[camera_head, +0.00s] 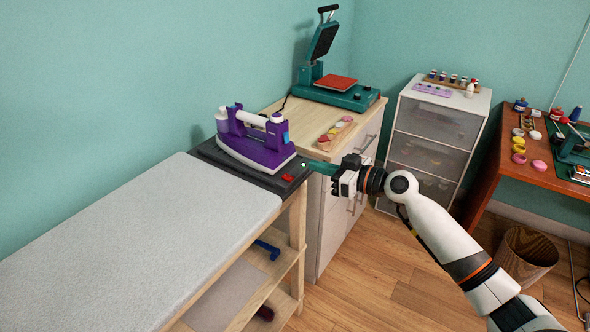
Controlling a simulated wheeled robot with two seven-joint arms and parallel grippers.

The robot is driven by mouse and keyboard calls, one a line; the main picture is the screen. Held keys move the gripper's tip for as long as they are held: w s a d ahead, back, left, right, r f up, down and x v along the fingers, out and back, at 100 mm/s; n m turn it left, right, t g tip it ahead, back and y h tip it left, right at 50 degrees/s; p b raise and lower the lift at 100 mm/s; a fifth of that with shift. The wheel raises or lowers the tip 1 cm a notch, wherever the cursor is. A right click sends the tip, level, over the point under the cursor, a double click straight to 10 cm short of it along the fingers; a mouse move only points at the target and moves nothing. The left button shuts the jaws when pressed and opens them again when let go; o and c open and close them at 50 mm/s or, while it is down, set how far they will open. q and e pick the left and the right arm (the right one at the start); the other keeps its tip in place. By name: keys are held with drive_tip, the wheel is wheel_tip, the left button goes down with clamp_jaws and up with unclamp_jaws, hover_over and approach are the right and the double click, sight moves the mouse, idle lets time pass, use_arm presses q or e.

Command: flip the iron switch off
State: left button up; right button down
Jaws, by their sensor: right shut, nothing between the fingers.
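A purple and white iron (256,137) stands on a dark rest (238,165) at the far end of the ironing table. A red switch (287,177) sits on the front right part of this rest, with a small pale spot near it. I cannot tell the switch's position at this size. My right gripper (322,168) is shut and empty. Its fingertips point left, just beyond the right corner of the rest, apart from the red switch. My left gripper is not in view.
The ironing table's pale padded top (140,245) is bare. A wooden-topped cabinet (288,106) with a green heat press (345,93) stands behind. A white drawer unit (438,128), an orange-brown desk (545,165) and a wooden bin (525,255) are at the right. Floor is free between.

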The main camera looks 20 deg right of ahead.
drive_tip(key=p, duration=0.1)
hover_over(288, 177)
drive_tip(key=v, duration=0.3)
drive_tip(key=f+b, duration=0.1)
drive_tip(key=f, duration=0.1)
drive_tip(key=w+f, duration=0.1)
drive_tip(key=f, duration=0.1)
drive_tip(key=shift+a+f+b, duration=0.15)
drive_tip(key=shift+f+b, duration=0.1)
drive_tip(key=shift+b, duration=0.15)
drive_tip(key=shift+f, duration=0.4)
